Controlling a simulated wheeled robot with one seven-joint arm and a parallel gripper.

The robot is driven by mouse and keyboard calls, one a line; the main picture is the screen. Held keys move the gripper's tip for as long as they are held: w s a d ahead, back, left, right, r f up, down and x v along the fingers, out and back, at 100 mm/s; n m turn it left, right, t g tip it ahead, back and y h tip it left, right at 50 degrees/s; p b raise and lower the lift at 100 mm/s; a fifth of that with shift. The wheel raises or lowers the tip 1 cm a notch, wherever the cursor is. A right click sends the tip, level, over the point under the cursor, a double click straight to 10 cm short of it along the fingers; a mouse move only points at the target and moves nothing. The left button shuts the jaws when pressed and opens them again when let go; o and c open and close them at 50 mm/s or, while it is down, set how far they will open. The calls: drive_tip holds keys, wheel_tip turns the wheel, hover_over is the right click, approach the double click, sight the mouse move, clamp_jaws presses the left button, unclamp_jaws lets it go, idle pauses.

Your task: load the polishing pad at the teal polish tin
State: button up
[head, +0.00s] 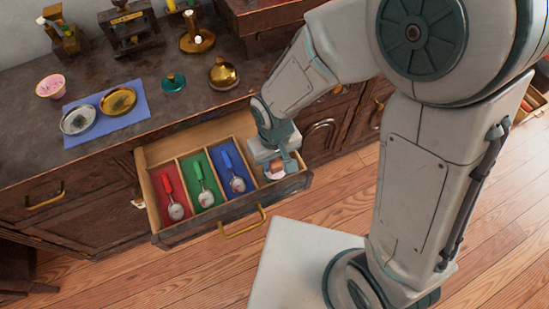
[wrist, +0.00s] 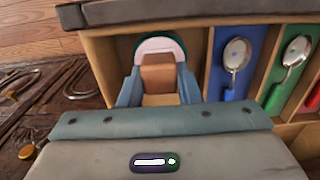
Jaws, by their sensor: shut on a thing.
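The polishing pad (head: 274,176) is in the rightmost compartment of the open drawer, partly hidden by my gripper (head: 278,162). In the wrist view the pad's brown block-shaped handle (wrist: 158,76) stands between my two fingers, and its round pale pink and white face with a teal rim (wrist: 160,44) shows beyond. My gripper is shut on this handle. A small teal item with a knob on top, which looks like the teal polish tin (head: 173,83), stands on the dark countertop behind the drawer, left of a round brass pot (head: 222,74).
The open drawer (head: 296,186) also holds red, green and blue compartments, each with a spoon-like tool. Two round dishes (head: 118,101) lie on a blue cloth (head: 137,113). The countertop just in front of the teal item is clear.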

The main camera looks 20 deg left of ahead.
drive_tip(key=shift+r+p, duration=2.9)
drive_tip(key=shift+r, duration=0.6)
drive_tip(key=w+d+r+m, duration=0.1)
drive_tip(key=w+d+m, duration=0.1)
drive_tip(key=w+d, duration=0.4)
drive_tip(key=w+d+r+m, duration=0.15)
drive_tip(key=w+d, duration=0.25)
drive_tip(key=w, duration=0.5)
drive_tip(key=w+d+r+m, duration=0.15)
drive_tip(key=w+d, duration=0.25)
drive_tip(key=d, duration=0.4)
drive_tip(key=w+d+m, duration=0.3)
drive_tip(key=w+d, duration=0.1)
drive_tip(key=d, duration=0.3)
drive_tip(key=s+r+p, duration=0.1)
drive_tip(key=p, duration=0.4)
drive_tip(key=s+r+p, duration=0.1)
drive_tip(key=p, duration=0.4)
drive_tip(key=r+p, duration=0.2)
drive_tip(key=p, duration=0.2)
drive_tip(key=shift+s+a+r+p, duration=0.1)
drive_tip(key=shift+s+p, duration=0.3)
